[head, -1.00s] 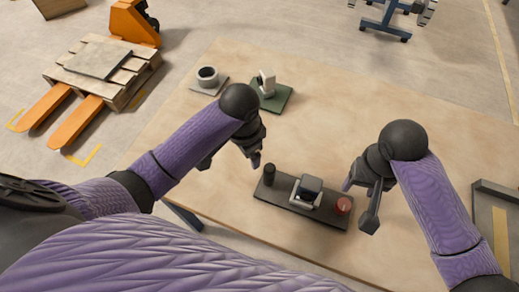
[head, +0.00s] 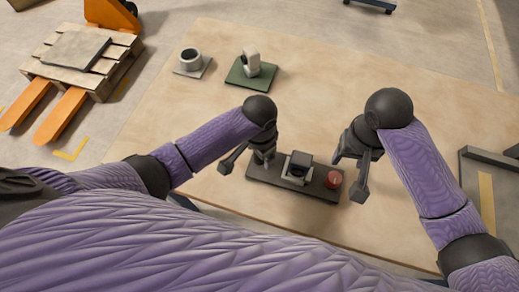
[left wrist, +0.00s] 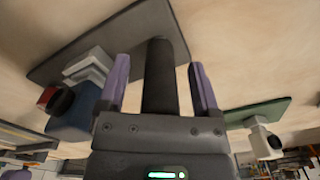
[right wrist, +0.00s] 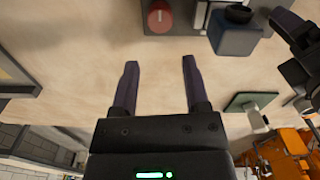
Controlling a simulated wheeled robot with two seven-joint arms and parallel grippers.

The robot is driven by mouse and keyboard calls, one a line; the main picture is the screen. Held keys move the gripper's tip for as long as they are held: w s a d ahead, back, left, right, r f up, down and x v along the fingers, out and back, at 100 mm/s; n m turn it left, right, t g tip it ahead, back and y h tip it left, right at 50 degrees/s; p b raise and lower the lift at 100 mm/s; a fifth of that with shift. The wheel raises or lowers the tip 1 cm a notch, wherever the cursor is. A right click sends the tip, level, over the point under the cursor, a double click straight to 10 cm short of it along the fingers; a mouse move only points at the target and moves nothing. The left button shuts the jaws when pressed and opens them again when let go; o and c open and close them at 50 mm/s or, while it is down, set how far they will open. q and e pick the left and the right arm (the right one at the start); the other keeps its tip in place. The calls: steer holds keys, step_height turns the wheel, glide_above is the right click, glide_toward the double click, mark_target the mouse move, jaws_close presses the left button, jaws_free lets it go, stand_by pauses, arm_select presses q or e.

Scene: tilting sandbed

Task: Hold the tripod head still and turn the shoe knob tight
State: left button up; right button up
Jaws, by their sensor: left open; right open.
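A dark base plate (head: 315,191) on the table carries a black post at its left end, a grey clamp with a blue-black block (head: 299,167) in the middle, and a red knob (head: 334,179) at the right. My left gripper (head: 249,162) is open at the post, hiding most of it in the head view. In the left wrist view the black post (left wrist: 160,75) stands between the fingers with gaps on both sides. My right gripper (head: 349,176) is open and empty beside the red knob; the right wrist view shows the knob (right wrist: 160,17) beyond the fingertips.
A grey ring on a small plate (head: 190,61) and a green plate (head: 240,80) bearing a pale upright part stand farther back. A grey tray (head: 470,170) lies at the right edge. Pallet (head: 100,80) and orange forks are on the floor left. The table's middle back is clear.

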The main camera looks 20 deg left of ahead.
arm_select(q)
jaws_close()
arm_select(e)
steer(key=o, duration=0.4)
steer(key=w+d+r+n+t, duration=0.1)
steer(key=w+r+n+t, duration=0.15)
steer(key=w+t, duration=0.3)
steer(key=w+d+r+n+t, duration=0.2)
steer(key=w+r+t, duration=0.1)
steer(key=w+t, duration=0.3)
steer(key=w+a+r+n+t+y, duration=0.1)
steer(key=a+r+n+t+y, duration=0.15)
steer(key=r+n+y, duration=0.5)
steer(key=w+a+r+n+t+y, duration=0.1)
steer(key=a+r+n+t+y, duration=0.25)
steer(key=n, duration=0.75)
steer(key=n+g+h, duration=0.2)
steer(key=n+g, duration=1.3)
steer(key=n, duration=0.9)
glide_above(335, 177)
steer(key=a, duration=0.2)
step_height(335, 177, down, 12)
steer(key=d+f+n+g+h, duration=0.2)
steer(key=d+f+n+h, duration=0.15)
steer(key=d, duration=0.25)
steer(key=shift+h, duration=0.55)
steer(key=x, duration=1.2)
steer(key=shift+s+d+f, duration=0.25)
steer(key=shift+f, duration=0.05)
